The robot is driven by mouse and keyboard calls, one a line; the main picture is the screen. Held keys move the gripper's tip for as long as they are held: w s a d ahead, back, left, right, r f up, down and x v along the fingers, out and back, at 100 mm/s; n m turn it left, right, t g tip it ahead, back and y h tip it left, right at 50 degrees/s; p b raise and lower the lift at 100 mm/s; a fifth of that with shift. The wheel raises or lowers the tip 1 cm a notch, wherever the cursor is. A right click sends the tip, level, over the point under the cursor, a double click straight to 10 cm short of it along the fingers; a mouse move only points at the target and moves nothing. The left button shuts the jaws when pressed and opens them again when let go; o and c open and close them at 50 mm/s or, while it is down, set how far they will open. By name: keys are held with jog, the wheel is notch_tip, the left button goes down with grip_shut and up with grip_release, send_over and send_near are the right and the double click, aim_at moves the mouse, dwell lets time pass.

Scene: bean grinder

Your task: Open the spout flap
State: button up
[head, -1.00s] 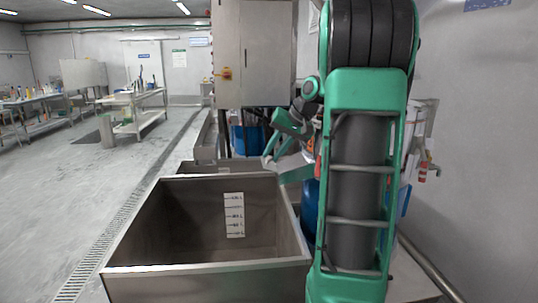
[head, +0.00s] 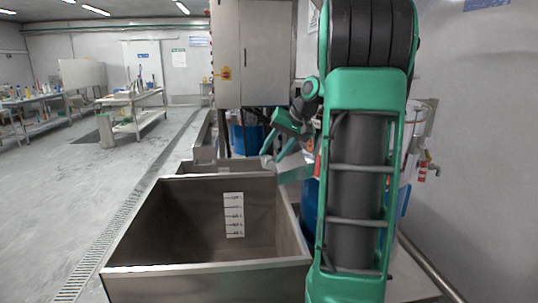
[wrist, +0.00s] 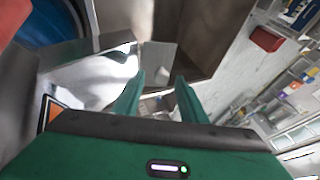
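My gripper (head: 265,156) is beyond the large steel bin, left of my green arm in the head view. In the wrist view its two green fingers (wrist: 158,84) stand apart, with no object clearly held between them. A shiny metal chute-like piece (wrist: 95,82), likely the spout, lies just left of the fingers in the wrist view. A bright metal piece (head: 290,165) also shows just below my gripper in the head view. I cannot tell the flap apart from the spout, or whether a finger touches it. My arm hides much of the machine.
The open steel bin (head: 130,268) with a level scale stands in front. A grey cabinet (head: 268,55) hangs behind it. Blue drums (head: 310,205) stand beside and behind the bin. The right wall is close to my arm. The floor at left (head: 60,180) is free.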

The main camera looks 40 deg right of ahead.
aim_at(271, 166)
jog(key=shift+r, duration=0.15)
jog(key=shift+r, duration=0.25)
jog(key=r, duration=0.2)
jog(key=a+r, duration=0.1)
jog(key=r, duration=0.1)
jog(key=shift+w, duration=0.1)
jog(key=a+r, duration=0.6)
jog(key=a, duration=0.4)
jog(key=shift+s+a, duration=0.35)
jog(key=s+a+f+n+g, duration=0.1)
jog(key=s+a+f+g, duration=0.2)
jog(key=s+f, duration=0.9)
jog(key=s+a+f+n+g+h, duration=0.1)
jog(key=s+a+f+g, duration=0.2)
jog(key=s+f, duration=0.9)
jog(key=s+a, duration=0.2)
jog(key=s, duration=0.2)
jog(key=shift+s+a+f+g, duration=0.25)
jog(key=shift+s+a+g, duration=0.1)
jog(key=shift+a+g, duration=0.05)
